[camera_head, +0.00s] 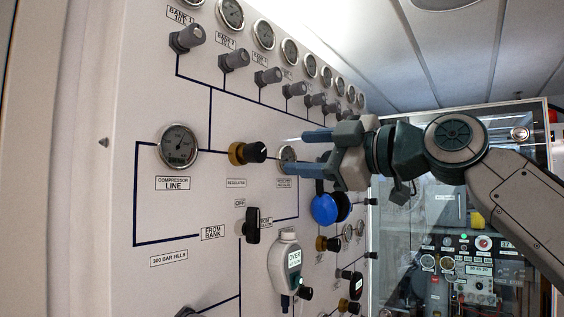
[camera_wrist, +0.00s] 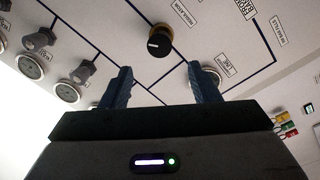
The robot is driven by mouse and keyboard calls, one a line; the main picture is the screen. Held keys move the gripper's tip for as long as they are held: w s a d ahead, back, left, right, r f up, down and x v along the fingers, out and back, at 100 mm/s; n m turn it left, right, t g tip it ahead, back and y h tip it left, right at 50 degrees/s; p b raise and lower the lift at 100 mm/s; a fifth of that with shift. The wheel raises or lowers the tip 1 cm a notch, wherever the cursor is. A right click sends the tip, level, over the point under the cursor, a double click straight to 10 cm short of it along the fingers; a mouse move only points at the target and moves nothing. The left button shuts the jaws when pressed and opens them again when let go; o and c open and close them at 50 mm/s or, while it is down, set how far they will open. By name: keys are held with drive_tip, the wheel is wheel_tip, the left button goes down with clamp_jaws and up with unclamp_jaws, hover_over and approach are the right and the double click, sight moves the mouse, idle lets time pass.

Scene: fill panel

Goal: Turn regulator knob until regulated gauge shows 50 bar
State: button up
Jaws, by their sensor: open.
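The regulator knob (camera_head: 247,152) is a black knob with a brass collar on the white panel, between the compressor line gauge (camera_head: 178,146) and the regulated gauge (camera_head: 287,157). In the wrist view the regulator knob (camera_wrist: 158,42) has a white mark and sits beyond and between my fingertips. My gripper (camera_head: 304,152) is open and empty, its two blue fingers pointing left toward the knob, apart from it. It also shows in the wrist view (camera_wrist: 158,72). The regulated gauge is partly hidden behind my fingers, and its reading cannot be made out.
A row of gauges and grey bank knobs (camera_head: 234,60) runs along the panel's top. Below are a black selector handle (camera_head: 252,225), a white device with a lit display (camera_head: 287,262) and blue round parts (camera_head: 324,208). A glass-fronted cabinet (camera_head: 460,230) stands behind my arm.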

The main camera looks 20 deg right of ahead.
sight(261, 150)
drive_tip(key=v, duration=0.2)
drive_tip(key=shift+s+d, duration=0.2)
drive_tip(key=shift+s, duration=0.05)
drive_tip(key=shift+c, duration=0.2)
idle(1.9)
drive_tip(key=w+a+m+p, duration=0.1)
drive_tip(key=w+a+m, duration=0.1)
drive_tip(key=w+m, duration=0.2)
drive_tip(key=w+a+r+m+p, duration=0.1)
drive_tip(key=w+a+m+p, duration=0.1)
drive_tip(key=w+a+m, duration=0.1)
drive_tip(key=w+a+m+p, duration=0.1)
drive_tip(key=w+a+m, duration=0.1)
drive_tip(key=w+m, duration=0.2)
drive_tip(key=shift+w+a+r+m+h, duration=0.15)
drive_tip(key=shift+w+a+m+h, duration=0.2)
drive_tip(key=shift+m, duration=0.35)
drive_tip(key=c, duration=0.9)
